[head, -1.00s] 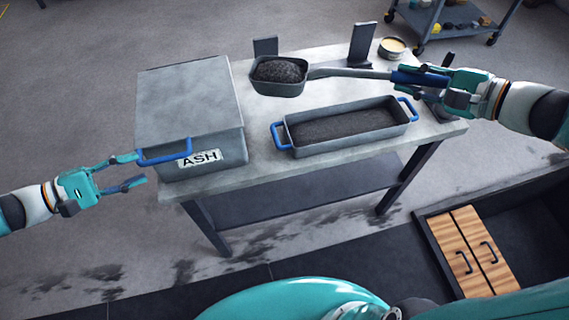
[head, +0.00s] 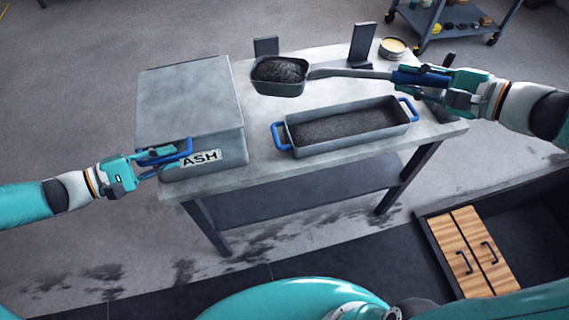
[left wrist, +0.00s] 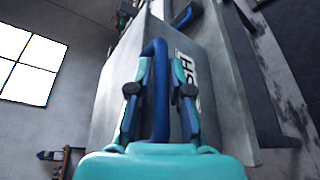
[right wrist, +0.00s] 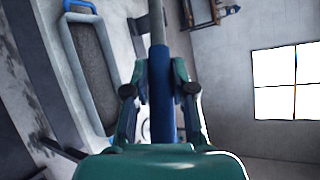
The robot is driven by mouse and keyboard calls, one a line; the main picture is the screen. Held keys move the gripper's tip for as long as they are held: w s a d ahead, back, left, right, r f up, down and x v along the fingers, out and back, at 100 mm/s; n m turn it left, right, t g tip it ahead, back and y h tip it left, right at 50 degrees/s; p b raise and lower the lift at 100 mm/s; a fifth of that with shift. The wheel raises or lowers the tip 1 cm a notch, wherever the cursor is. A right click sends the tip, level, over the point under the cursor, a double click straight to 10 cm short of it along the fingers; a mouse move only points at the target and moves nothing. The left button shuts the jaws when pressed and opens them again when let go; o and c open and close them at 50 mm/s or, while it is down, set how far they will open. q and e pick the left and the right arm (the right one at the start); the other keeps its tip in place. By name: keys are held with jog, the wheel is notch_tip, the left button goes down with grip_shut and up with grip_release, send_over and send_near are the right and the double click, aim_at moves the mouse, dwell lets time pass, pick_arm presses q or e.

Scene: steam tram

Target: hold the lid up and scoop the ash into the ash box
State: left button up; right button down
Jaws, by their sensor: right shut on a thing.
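The grey ash box (head: 205,155) stands at the left of the table, its lid (head: 188,98) lying closed on top. The lid's blue handle (head: 168,154) faces my left gripper (head: 155,162). In the left wrist view the open fingers stand either side of the handle (left wrist: 158,95), with gaps visible. My right gripper (head: 425,88) is shut on the blue grip of the scoop (head: 350,73); the grip also shows in the right wrist view (right wrist: 161,95). The scoop's pan is heaped with dark ash (head: 279,70) above the table. The ash pan (head: 345,130) holds more ash.
The table (head: 262,145) has bare top between ash box and ash pan. Two dark uprights (head: 362,45) and a round tin (head: 393,47) stand at its back. A trolley (head: 450,25) is beyond, and a wood-fronted drawer unit (head: 465,250) sits at lower right.

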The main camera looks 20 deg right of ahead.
pick_arm(q)
grip_shut()
pick_arm(e)
jog(key=shift+r, duration=0.1)
pick_arm(q)
jog(key=shift+r, duration=0.1)
pick_arm(e)
jog(key=shift+s, duration=0.1)
pick_arm(q)
jog(key=w+r, duration=0.4)
jog(key=r, duration=1.1)
jog(key=w+r, duration=1.1)
jog(key=w, duration=0.1)
jog(key=shift+r, duration=0.2)
pick_arm(e)
jog(key=shift+a, duration=0.1)
